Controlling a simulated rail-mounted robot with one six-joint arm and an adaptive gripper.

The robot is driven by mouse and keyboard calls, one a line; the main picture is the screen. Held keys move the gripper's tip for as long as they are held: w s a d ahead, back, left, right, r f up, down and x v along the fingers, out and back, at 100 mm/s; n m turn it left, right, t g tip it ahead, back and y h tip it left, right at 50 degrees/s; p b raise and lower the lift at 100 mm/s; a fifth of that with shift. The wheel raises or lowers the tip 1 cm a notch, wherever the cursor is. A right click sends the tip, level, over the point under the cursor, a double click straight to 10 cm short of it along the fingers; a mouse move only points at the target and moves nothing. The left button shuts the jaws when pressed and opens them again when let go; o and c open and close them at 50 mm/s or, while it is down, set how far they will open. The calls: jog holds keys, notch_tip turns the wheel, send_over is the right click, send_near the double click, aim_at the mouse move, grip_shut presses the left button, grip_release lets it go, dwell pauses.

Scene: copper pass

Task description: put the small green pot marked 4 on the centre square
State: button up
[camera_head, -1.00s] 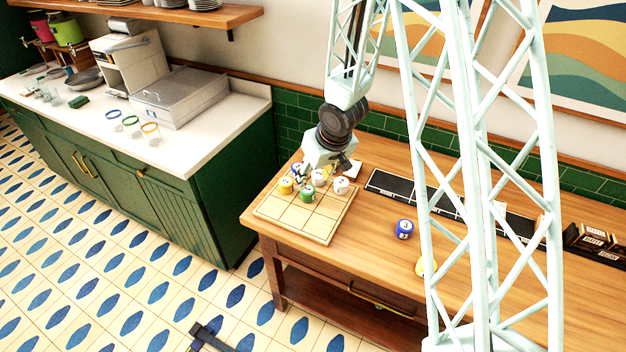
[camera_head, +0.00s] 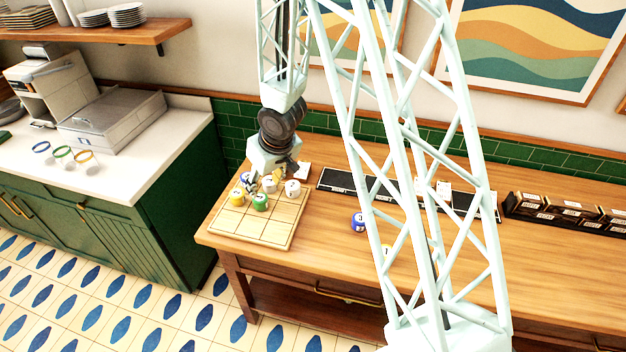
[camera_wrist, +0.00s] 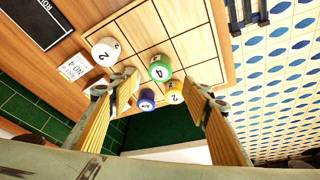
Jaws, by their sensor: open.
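The small green pot marked 4 (camera_head: 260,202) stands upright on the wooden grid board (camera_head: 265,234). In the wrist view the green pot (camera_wrist: 159,68) shows its 4, close to the grid lines; I cannot tell exactly which square it is on. My gripper (camera_head: 262,180) is over the back edge of the board. In the wrist view its two fingers (camera_wrist: 155,112) are spread wide with nothing held between them. The green pot appears beyond the fingertips, not touching them. The front squares of the board look empty.
Beside it are a yellow pot (camera_head: 237,198), a white pot (camera_head: 292,188) and a blue-banded pot (camera_wrist: 147,100). Another blue pot (camera_head: 359,222) stands on the table right of the board. A black strip (camera_head: 345,182) lies behind. A white card (camera_wrist: 75,68) is near the board.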

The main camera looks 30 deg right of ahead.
jog(key=s+d+r+m+h, duration=0.1)
jog(key=s+d+r, duration=0.1)
jog(key=s+r, duration=0.55)
jog(key=s+d+r+h, duration=0.1)
jog(key=s+r, duration=0.3)
jog(key=r, duration=0.7)
jog(key=s+d+r+m+h, duration=0.15)
jog(key=s+r, duration=0.35)
jog(key=r, duration=0.5)
jog(key=s+a+r, duration=0.2)
jog(key=s+r, duration=0.1)
jog(key=s, duration=0.6)
jog(key=s+a+r+y, duration=0.1)
jog(key=s+r, duration=0.2)
jog(key=s, duration=0.6)
jog(key=s+a+r+y, duration=0.1)
jog(key=s+a+r, duration=0.1)
jog(key=s, duration=0.7)
jog(key=shift+s+a+r, duration=0.3)
jog(key=shift+s+r, duration=0.05)
jog(key=shift+r, duration=0.4)
